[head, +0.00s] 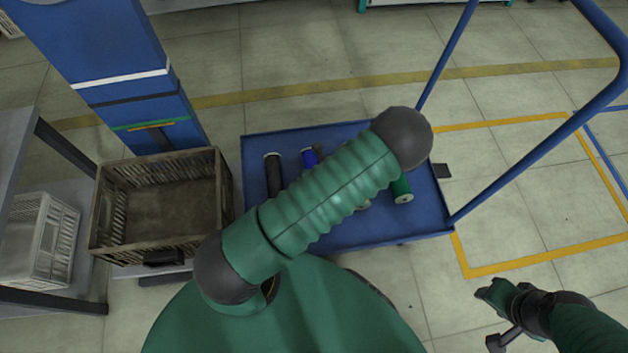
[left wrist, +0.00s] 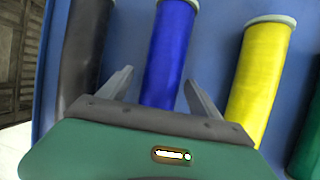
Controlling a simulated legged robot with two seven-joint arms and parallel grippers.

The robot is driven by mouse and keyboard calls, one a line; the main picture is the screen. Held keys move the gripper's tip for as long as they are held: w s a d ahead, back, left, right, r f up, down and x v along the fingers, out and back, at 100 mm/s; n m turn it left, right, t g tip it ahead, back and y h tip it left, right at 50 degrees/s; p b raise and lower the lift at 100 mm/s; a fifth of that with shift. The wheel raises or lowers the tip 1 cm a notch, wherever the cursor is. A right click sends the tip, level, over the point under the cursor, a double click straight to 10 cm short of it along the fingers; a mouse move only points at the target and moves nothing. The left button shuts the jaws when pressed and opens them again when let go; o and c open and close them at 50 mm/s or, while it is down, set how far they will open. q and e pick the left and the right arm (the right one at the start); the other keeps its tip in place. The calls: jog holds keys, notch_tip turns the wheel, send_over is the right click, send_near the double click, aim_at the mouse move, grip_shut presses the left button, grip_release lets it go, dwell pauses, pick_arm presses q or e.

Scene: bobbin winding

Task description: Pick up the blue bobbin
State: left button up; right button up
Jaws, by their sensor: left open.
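The blue bobbin (head: 310,157) lies on the blue cart top, partly hidden by my arm in the head view. In the left wrist view the blue bobbin (left wrist: 169,55) runs up the middle, its lower end hidden by my gripper. My left gripper (left wrist: 157,86) is open, with one finger on each side of the bobbin and a gap visible on both sides. My left arm hides this gripper in the head view.
A black bobbin (left wrist: 84,45) lies left of the blue one, a yellow bobbin (left wrist: 259,80) right of it. A green bobbin (head: 402,189) lies farther right on the cart (head: 425,222). A brown crate (head: 100,215) stands left of the cart. A blue handle rail (head: 540,150) rises at right.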

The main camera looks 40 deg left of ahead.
pick_arm(q)
jog(key=shift+d+r, duration=0.1)
jog(key=shift+d, duration=0.05)
jog(key=c, duration=0.7)
grip_shut()
